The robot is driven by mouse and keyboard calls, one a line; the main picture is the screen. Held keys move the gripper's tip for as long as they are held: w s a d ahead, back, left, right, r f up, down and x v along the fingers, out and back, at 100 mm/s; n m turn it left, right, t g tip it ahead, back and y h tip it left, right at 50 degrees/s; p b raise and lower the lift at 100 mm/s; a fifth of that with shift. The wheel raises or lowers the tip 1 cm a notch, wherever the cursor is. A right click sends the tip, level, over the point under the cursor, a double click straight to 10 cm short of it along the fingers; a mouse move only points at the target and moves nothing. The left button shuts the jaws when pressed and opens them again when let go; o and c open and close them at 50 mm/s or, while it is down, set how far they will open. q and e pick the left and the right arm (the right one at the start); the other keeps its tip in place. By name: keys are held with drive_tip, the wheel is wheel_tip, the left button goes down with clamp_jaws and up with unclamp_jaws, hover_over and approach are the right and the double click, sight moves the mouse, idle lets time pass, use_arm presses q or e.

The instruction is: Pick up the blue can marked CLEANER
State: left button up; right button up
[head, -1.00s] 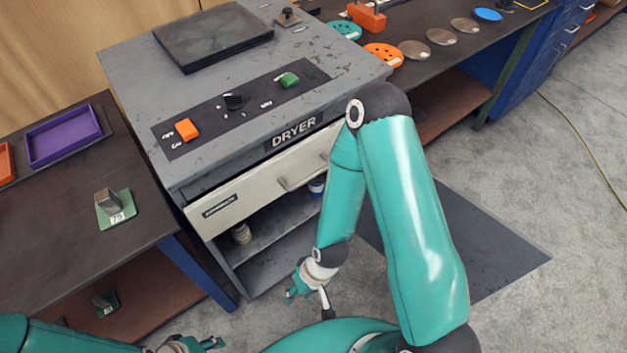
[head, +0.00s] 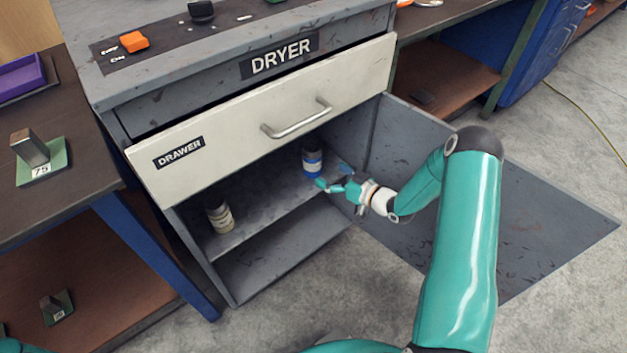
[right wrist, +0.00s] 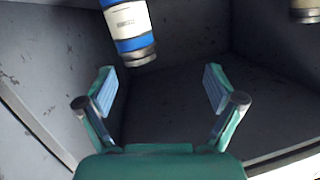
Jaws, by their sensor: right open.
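The blue can (head: 313,163) stands on the upper shelf inside the dryer cabinet, under the drawer. It has a grey top, a white label and blue bands; the label's words are too small to read. My right gripper (head: 331,184) is open and empty at the shelf's opening, just in front and to the right of the can's base. In the right wrist view the can (right wrist: 130,28) shows at the top, beyond the open fingers (right wrist: 159,88) and left of centre, with a gap between. My left gripper is not in view.
A beige can (head: 219,215) stands on the same shelf to the left. The cream drawer front (head: 225,135) overhangs the shelf. An open grey door panel (head: 500,215) lies to the right, beneath my right arm. The lower compartment (head: 280,262) looks empty.

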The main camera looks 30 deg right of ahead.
sight(320, 158)
drive_tip(key=s+d+f+n+t+y+b, duration=0.25)
drive_tip(key=s+d+b, duration=0.2)
drive_tip(key=d, duration=0.25)
drive_tip(key=shift+n+g, duration=0.35)
drive_tip(key=shift+n, duration=0.1)
drive_tip(key=b+x, duration=0.2)
drive_tip(key=x, duration=1)
drive_tip(key=shift+d, duration=0.1)
drive_tip(key=b+x, duration=0.1)
drive_tip(key=x, duration=0.3)
drive_tip(key=shift+w+f+b, duration=0.1)
drive_tip(key=shift+w+b, duration=0.3)
drive_tip(key=shift+w, duration=0.35)
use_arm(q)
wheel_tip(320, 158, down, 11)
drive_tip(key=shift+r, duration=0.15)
use_arm(e)
drive_tip(key=c, duration=1.6)
